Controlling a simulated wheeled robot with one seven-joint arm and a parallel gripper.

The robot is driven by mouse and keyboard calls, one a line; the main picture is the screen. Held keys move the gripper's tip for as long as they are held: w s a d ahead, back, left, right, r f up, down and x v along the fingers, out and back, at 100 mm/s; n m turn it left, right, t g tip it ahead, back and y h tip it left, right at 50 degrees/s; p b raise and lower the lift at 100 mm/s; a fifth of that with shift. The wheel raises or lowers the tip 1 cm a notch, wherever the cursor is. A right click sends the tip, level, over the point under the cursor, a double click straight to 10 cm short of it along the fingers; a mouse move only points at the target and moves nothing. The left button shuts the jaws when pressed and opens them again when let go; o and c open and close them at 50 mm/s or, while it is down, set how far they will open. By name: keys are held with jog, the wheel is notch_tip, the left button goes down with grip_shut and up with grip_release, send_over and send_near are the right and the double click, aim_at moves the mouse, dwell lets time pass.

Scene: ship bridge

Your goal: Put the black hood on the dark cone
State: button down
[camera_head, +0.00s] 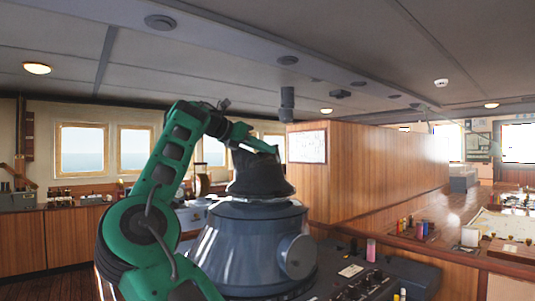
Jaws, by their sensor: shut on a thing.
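The black hood (258,176) is a dark, flared shape near the middle of the view. My gripper (258,149), at the end of my green arm, is at its top and shut on it. The fingertips are small and partly lost against the dark hood. Directly below the hood is a large blue-grey rounded body (235,244) with a round side boss. The hood's lower edge appears at the top of this body, but I cannot tell whether it touches. I cannot clearly separate a dark cone from the hood; any part under it is hidden.
A dark console (385,272) with small controls and coloured cylinders lies at the lower right. A wood-panelled block (375,165) stands behind on the right. A chart table (500,225) with small items is at far right. Wooden cabinets (70,235) line the left wall.

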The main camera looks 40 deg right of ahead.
jog(key=shift+f, duration=1.05)
jog(key=c, duration=1.8)
grip_release()
jog(key=shift+f, duration=0.1)
jog(key=shift+c, duration=0.2)
jog(key=shift+a, duration=0.1)
jog(key=v, duration=1.1)
jog(key=shift+a, duration=0.4)
